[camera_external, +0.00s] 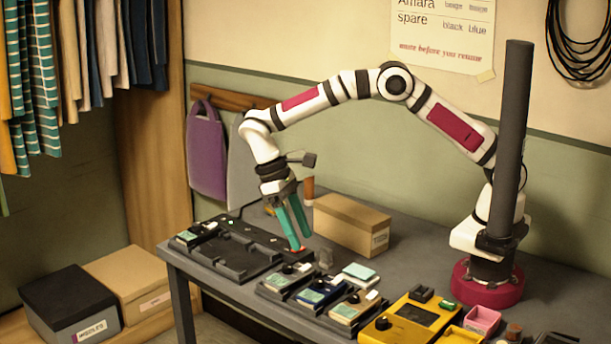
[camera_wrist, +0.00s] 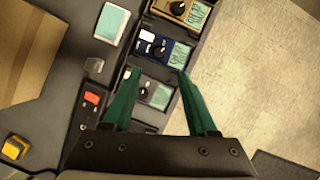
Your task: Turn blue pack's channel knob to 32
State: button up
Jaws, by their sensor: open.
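The blue pack (camera_external: 316,296) sits in a dark rack on the table, between a black pack (camera_external: 286,278) and a beige pack (camera_external: 352,309). In the wrist view the blue pack (camera_wrist: 165,50) shows a dark round knob (camera_wrist: 159,51), a small white part and a pale green display, too small to read. My gripper (camera_external: 301,242) is open and empty, pointing down behind the rack. In the wrist view my gripper (camera_wrist: 158,72) has its green fingers spread on either side of the black pack (camera_wrist: 152,94), with their tips just short of the blue pack.
A cardboard box (camera_external: 350,225) stands behind the rack. A dark tray (camera_external: 235,258) lies to its left, a yellow unit (camera_external: 412,322) to its right. A small clear block (camera_wrist: 94,65) and pale green-topped block (camera_wrist: 112,24) lie beside the packs. A sign (camera_external: 443,33) hangs on the wall.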

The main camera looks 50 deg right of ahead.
jog(key=v, duration=0.6)
